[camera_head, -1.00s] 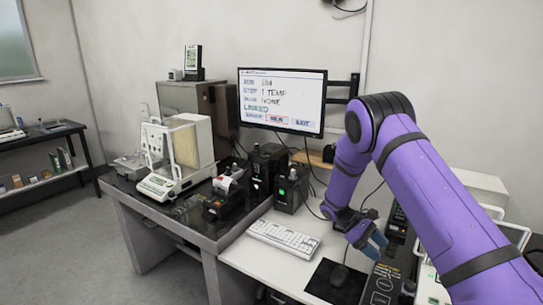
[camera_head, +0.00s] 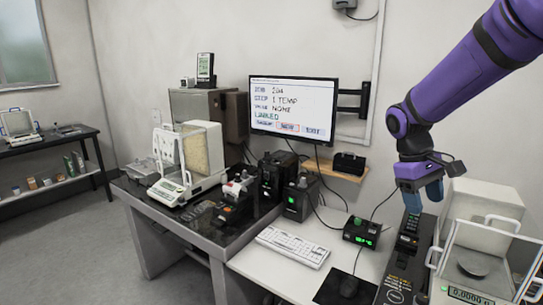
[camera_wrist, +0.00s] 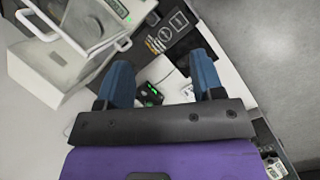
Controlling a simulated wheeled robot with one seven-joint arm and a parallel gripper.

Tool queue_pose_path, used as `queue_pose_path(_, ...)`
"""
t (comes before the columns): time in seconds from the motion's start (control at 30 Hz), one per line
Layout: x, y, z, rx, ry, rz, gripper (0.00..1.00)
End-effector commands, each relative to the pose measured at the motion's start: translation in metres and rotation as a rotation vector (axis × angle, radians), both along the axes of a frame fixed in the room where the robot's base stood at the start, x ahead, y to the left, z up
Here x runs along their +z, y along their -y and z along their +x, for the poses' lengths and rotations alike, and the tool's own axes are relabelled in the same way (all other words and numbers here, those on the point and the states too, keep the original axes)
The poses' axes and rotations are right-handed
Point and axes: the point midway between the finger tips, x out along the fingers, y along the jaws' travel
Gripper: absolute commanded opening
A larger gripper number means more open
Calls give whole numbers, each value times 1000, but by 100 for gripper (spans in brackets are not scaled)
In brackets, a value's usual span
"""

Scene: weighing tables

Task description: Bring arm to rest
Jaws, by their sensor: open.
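My purple arm comes in from the upper right in the head view. My gripper (camera_head: 422,195) has blue fingers pointing down and hangs above the right part of the white desk (camera_head: 283,272). A small black box with a green display (camera_wrist: 150,94) shows beyond the fingers.
A monitor (camera_head: 293,106) hangs on the wall. A second balance (camera_head: 187,165) stands on the dark table at left. A small shelf (camera_head: 337,171) is behind. Grey floor is free at left.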

Motion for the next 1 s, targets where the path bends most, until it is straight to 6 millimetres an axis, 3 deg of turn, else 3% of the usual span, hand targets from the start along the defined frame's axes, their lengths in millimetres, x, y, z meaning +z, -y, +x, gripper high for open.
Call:
queue_pose_path(0.2, 41, -4, -45, -66, 154, 68, 61)
queue_pose_path(0.5, 78, -12, -109, -154, 360, 159, 61)
queue_pose_path(0.73, 93, -19, -159, -218, 516, 229, 61)
queue_pose_path(1.0, 97, -28, -205, -279, 670, 297, 61)
